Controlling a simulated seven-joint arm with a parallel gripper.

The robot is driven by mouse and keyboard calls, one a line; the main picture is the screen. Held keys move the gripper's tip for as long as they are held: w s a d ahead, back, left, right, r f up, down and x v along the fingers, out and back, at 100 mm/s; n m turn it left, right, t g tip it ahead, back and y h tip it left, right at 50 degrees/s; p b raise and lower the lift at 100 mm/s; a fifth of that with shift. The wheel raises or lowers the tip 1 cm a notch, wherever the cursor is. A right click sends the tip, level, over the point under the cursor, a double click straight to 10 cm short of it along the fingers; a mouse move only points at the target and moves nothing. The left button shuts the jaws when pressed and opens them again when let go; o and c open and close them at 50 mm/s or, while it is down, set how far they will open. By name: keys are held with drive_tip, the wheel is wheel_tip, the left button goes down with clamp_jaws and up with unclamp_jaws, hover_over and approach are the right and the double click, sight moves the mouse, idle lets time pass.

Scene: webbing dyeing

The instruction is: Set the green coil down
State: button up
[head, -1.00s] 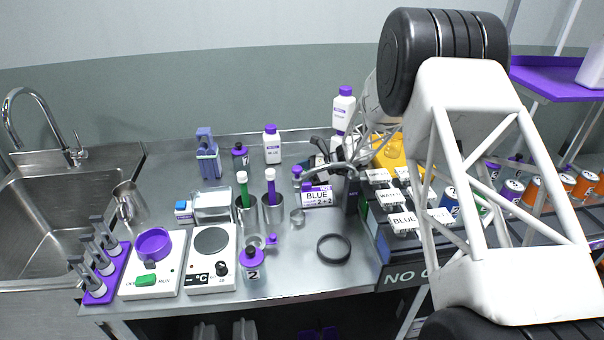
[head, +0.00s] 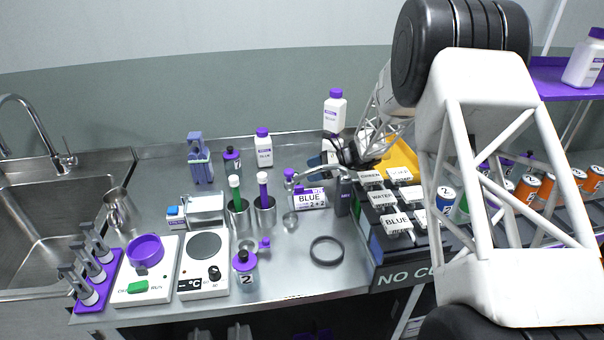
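I cannot make out a green coil for certain. A dark ring (head: 326,251), blackish in this light, lies flat on the steel bench, apart from my gripper. A green-sided can (head: 460,211) stands in the row at right, partly behind my white arm frame. My gripper (head: 337,152) is small and dark at the back of the bench, near the white bottle and left of the yellow object. Its fingers blend with dark items there, so I cannot tell its opening or whether it holds anything.
The BLUE 2+2 bottle (head: 310,198) lies by a grey tap. Steel cups (head: 239,216) with green and purple rods stand left of the ring. The labelled dark rack (head: 385,245) borders it at right. Bare bench lies around the ring.

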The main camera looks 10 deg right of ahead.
drive_tip(key=shift+v, duration=2.45)
drive_tip(key=shift+o, duration=0.4)
drive_tip(key=shift+a, duration=0.1)
